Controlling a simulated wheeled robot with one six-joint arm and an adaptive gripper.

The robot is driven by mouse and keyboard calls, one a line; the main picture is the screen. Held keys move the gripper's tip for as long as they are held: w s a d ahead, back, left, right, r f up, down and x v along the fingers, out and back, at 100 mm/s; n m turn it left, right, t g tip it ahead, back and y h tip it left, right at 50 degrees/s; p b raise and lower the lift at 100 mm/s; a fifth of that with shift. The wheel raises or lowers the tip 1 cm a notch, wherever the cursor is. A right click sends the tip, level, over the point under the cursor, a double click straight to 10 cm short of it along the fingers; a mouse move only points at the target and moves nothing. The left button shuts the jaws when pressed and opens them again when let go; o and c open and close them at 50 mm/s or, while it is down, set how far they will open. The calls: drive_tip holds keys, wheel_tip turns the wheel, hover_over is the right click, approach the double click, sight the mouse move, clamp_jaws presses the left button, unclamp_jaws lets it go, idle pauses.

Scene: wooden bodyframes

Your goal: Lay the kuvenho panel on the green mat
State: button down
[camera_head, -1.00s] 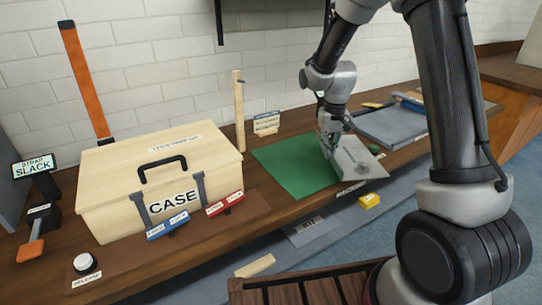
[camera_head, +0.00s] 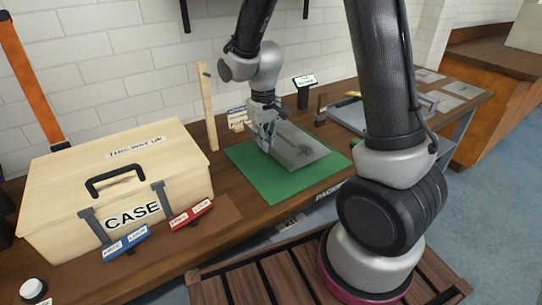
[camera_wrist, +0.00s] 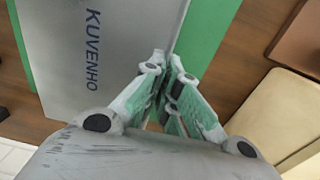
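The kuvenho panel (camera_head: 302,151) is a thin grey sheet over the back and right part of the green mat (camera_head: 268,180). My gripper (camera_head: 265,143) is at the panel's left edge in the head view. In the wrist view, the fingers (camera_wrist: 168,65) are closed together on the edge of the panel (camera_wrist: 85,75), whose dark KUVENHO lettering shows. Green mat (camera_wrist: 206,28) shows beyond that edge. The panel looks slightly tilted; I cannot tell whether it touches the mat. The fingertips partly hide the gripped edge.
A pale wooden case (camera_head: 110,190) with a handle and latches stands left of the mat. A wooden post (camera_head: 205,105) and a small sign (camera_head: 237,118) stand behind. A grey tray-like object (camera_head: 350,117) lies to the right. The mat's front left is bare.

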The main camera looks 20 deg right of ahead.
sight(266, 164)
drive_tip(key=shift+f, duration=2.8)
drive_tip(key=shift+f, duration=0.1)
drive_tip(key=c, duration=1.6)
unclamp_jaws()
drive_tip(key=shift+c, duration=0.2)
wheel_tip(266, 164, up, 13)
drive_tip(key=shift+s+f, duration=0.1)
drive_tip(key=shift+f, duration=0.05)
drive_tip(key=s+d+r+t, duration=0.1)
drive_tip(key=s+d+r, duration=0.2)
drive_tip(key=s, duration=0.3)
drive_tip(key=s+d+r+m+t, duration=0.1)
drive_tip(key=s+d+r, duration=0.3)
drive_tip(key=s+r, duration=0.2)
drive_tip(key=s+d+r+m+t, duration=0.1)
drive_tip(key=s+d+r, duration=0.3)
drive_tip(key=s, duration=0.4)
drive_tip(key=shift+s+d+r+t, duration=0.25)
drive_tip(key=shift+r+t, duration=0.15)
drive_tip(key=shift+t, duration=0.2)
